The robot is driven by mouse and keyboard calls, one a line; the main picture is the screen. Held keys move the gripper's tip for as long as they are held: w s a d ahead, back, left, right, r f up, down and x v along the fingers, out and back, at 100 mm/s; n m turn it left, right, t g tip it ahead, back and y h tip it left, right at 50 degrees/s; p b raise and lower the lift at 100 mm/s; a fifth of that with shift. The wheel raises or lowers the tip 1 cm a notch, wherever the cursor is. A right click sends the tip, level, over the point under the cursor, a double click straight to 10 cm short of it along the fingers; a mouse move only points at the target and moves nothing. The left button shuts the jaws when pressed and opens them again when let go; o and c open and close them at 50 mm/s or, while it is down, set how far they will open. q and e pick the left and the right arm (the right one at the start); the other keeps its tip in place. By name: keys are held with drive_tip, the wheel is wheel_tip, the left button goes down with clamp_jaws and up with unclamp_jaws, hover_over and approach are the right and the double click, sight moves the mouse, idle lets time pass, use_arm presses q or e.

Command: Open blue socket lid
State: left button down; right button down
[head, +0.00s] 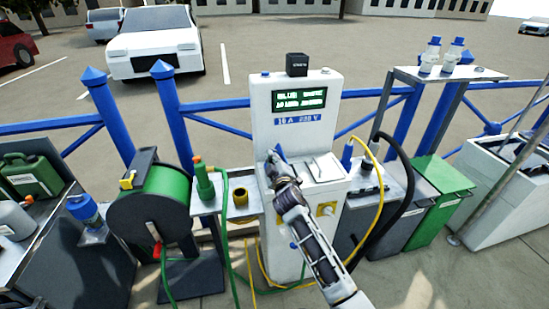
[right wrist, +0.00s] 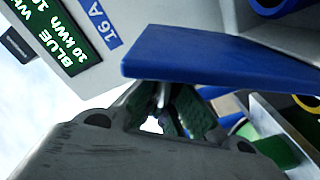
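The white power pedestal (head: 291,105) stands in the middle of the head view, with a lit display on its upper part. The blue socket lid (head: 281,153) shows as a small tilted blue piece on its left front. In the right wrist view the lid (right wrist: 225,63) is a broad blue plate crossing above the fingers. My right gripper (head: 275,168) is at the lid, and its green-padded fingers (right wrist: 172,108) sit just under the lid's near edge. The lid hides the fingertips, so their opening and any contact are unclear. My left gripper is not in view.
A yellow socket (head: 326,209) is on the pedestal's lower front. A green hose reel (head: 165,195) and a shelf with a green nozzle (head: 204,180) stand to the left. Yellow and black cables (head: 405,190) hang close on the right, beside a green bin (head: 440,175).

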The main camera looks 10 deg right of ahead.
drive_tip(key=shift+a+f, duration=0.15)
drive_tip(key=shift+f, duration=0.15)
drive_tip(key=c, duration=1.6)
unclamp_jaws()
drive_tip(key=shift+s, duration=0.15)
drive_tip(key=shift+o, duration=0.2)
drive_tip(key=shift+w, duration=0.2)
drive_tip(key=shift+r, duration=0.1)
drive_tip(key=shift+s+r, duration=0.1)
drive_tip(key=shift+s, duration=0.1)
drive_tip(key=s, duration=1.1)
drive_tip(key=shift+s+d, duration=0.25)
drive_tip(key=shift+s, duration=0.05)
